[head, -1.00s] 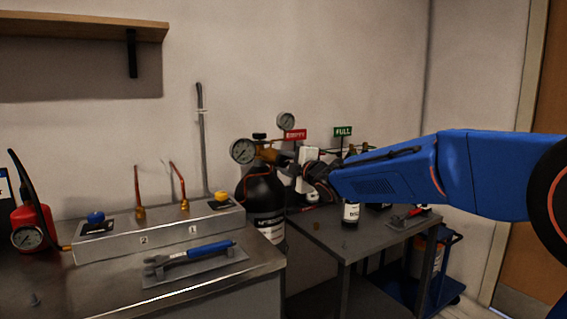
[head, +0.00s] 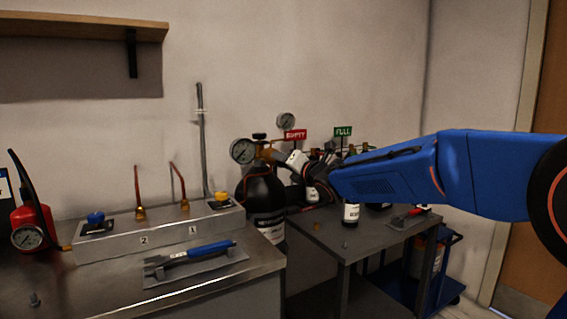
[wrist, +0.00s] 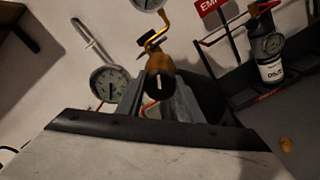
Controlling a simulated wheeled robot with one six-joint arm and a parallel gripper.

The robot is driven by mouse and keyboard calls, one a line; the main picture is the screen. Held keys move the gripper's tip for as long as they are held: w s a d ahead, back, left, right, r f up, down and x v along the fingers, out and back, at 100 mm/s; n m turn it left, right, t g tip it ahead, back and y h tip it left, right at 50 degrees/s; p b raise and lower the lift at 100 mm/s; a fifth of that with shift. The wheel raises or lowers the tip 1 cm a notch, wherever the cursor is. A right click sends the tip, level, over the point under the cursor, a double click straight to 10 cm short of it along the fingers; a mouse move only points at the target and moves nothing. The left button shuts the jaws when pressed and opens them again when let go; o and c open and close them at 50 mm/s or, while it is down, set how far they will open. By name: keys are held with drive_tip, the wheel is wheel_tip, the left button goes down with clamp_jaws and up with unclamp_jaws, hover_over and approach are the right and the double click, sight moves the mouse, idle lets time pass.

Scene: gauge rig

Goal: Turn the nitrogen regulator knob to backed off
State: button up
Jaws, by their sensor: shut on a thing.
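The nitrogen regulator (head: 266,153) is a brass body on top of a black gas cylinder (head: 258,190). A dial gauge (head: 243,151) sits on its left and a second gauge (head: 286,121) stands above. In the wrist view, the regulator knob (wrist: 159,84) is dark with a short white mark and faces my camera. My gripper (wrist: 158,98) is shut on the knob, one finger on each side. In the head view, my gripper (head: 281,158) reaches the regulator from the right and hides the knob. The gauge beside the knob (wrist: 110,84) shows in the wrist view.
A red EMPTY sign (head: 295,135) and a green FULL sign (head: 343,131) stand behind my wrist. A dark side table (head: 360,235) holds bottles under my arm. The left bench has a metal box (head: 160,234) and a blue-handled wrench (head: 210,248).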

drive_tip(key=n, duration=0.5)
drive_tip(key=shift+f, duration=0.15)
drive_tip(key=shift+n, duration=0.3)
idle(0.3)
drive_tip(key=o, duration=1.1)
drive_tip(key=shift+c, duration=0.2)
drive_tip(key=v, duration=1.7)
drive_tip(key=shift+s, duration=0.2)
